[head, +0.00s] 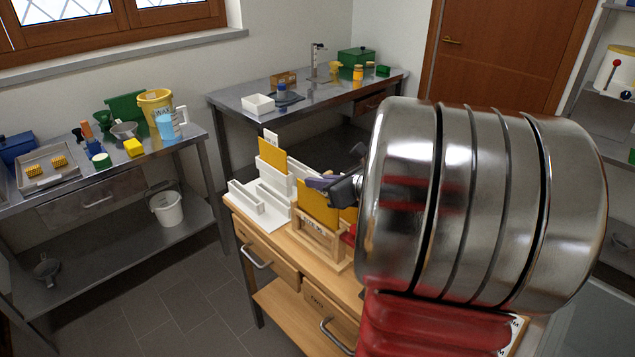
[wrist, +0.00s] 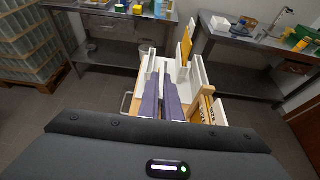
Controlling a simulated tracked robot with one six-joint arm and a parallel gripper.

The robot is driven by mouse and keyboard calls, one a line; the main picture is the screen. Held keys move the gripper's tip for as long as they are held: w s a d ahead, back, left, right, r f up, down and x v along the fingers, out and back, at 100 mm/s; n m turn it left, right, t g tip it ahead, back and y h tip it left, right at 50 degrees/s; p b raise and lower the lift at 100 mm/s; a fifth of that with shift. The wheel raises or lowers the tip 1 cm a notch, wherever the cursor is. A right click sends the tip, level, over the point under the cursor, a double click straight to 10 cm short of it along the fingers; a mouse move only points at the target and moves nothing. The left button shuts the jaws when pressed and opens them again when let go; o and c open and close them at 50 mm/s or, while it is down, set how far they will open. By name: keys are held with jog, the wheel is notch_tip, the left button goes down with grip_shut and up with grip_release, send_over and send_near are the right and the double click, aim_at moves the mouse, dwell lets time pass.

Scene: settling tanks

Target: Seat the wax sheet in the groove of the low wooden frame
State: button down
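The low wooden frame (head: 318,244) stands on the wooden bench, with an upright amber wax sheet (head: 318,209) at it. I cannot tell whether that sheet is down in the groove. Another amber sheet (head: 348,215) shows partly behind it, cut off by my arm. A third amber sheet (head: 272,160) stands upright in the white rack (head: 270,186); it also shows in the wrist view (wrist: 187,42). My gripper (wrist: 161,78) has its purple fingers apart, with nothing seen between them. It hangs over the white rack, left of the wooden frame (wrist: 203,107) in the wrist view.
The white rack has tall walls and slots close to my fingers. Steel tables with tubs, trays and tools stand at the left (head: 105,165) and back (head: 300,97). A white bucket (head: 166,208) sits on the lower shelf. My arm hides the bench's right part.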

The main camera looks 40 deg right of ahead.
aim_at(318, 218)
jog(key=shift+f, duration=3.2)
dwell(1.0)
jog(key=c, duration=1.9)
grip_release()
jog(key=shift+f, duration=0.1)
jog(key=v, duration=1.3)
jog(key=shift+s, duration=0.35)
jog(key=shift+a, duration=0.1)
